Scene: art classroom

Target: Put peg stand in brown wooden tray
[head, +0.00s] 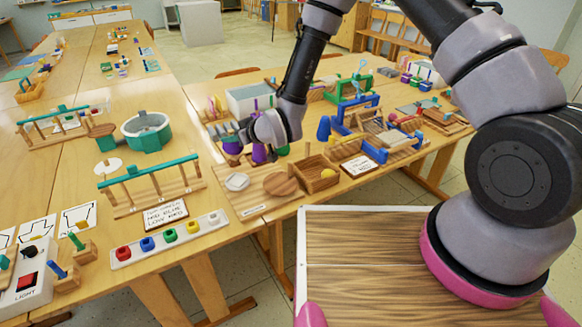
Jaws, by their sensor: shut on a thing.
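My gripper (240,143) is over the middle table, pointing left and down, shut on a small purple thing (231,146). The arm's wrist hides much of the grasp, and I cannot tell whether the held thing is a peg stand. Small wooden blocks with upright pegs stand at the lower left, one with a green peg (82,248) and one with a blue peg (65,276). A brown wooden tray (312,186) with raised walls sits on the middle table, right of and nearer than my gripper. A yellow ball (327,174) lies in it.
A round wooden disc (280,184) and a white dish (237,182) lie near the tray. A green-topped rack (150,176) and a teal bowl (147,130) stand left.

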